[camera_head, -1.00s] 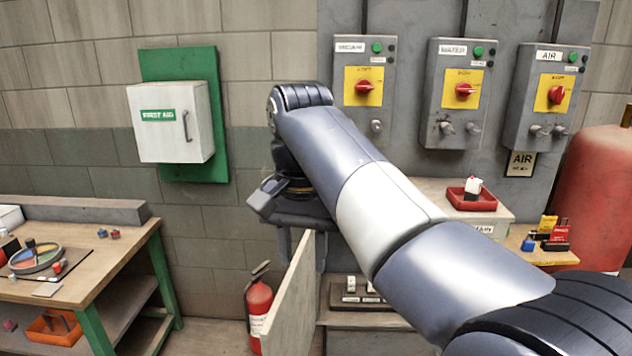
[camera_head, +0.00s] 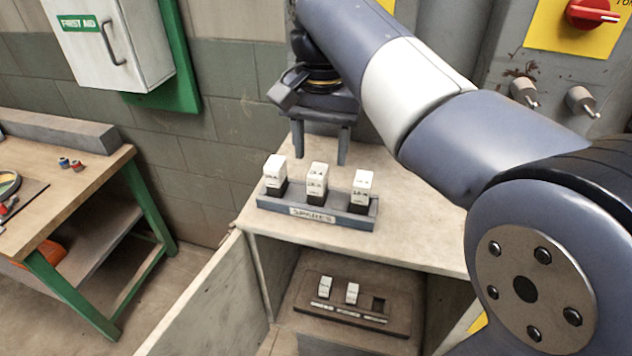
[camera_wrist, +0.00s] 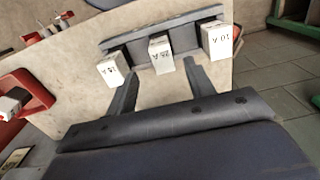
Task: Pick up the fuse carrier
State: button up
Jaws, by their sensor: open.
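Three fuse carriers with white tops and dark bases stand upright in a grey rack marked SPARES (camera_head: 345,217) on top of the cabinet. In the head view they are the left carrier (camera_head: 274,170), the middle carrier (camera_head: 316,177) and the right carrier (camera_head: 362,186). The wrist view shows their white labelled tops: left (camera_wrist: 113,70), middle (camera_wrist: 161,54), right (camera_wrist: 217,40). The right one there seems to read 10 A. My gripper (camera_head: 320,160) is open and empty, fingers pointing down, above and behind the rack in the head view. In the wrist view its fingertips (camera_wrist: 160,70) flank the middle carrier's position, apparently without contact.
The cabinet (camera_head: 420,240) has its door (camera_head: 205,300) swung open. Inside, a dark holder (camera_head: 345,312) bears two white carriers and an empty slot. A workbench (camera_head: 75,195) stands left. A first aid box (camera_head: 110,45) and switch boxes are on the wall behind.

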aim_at(317, 170)
jog(key=shift+w+f, duration=0.15)
jog(key=shift+f, duration=0.8)
jog(key=shift+a+f, duration=0.2)
jog(key=shift+f, duration=2.45)
grip_shut()
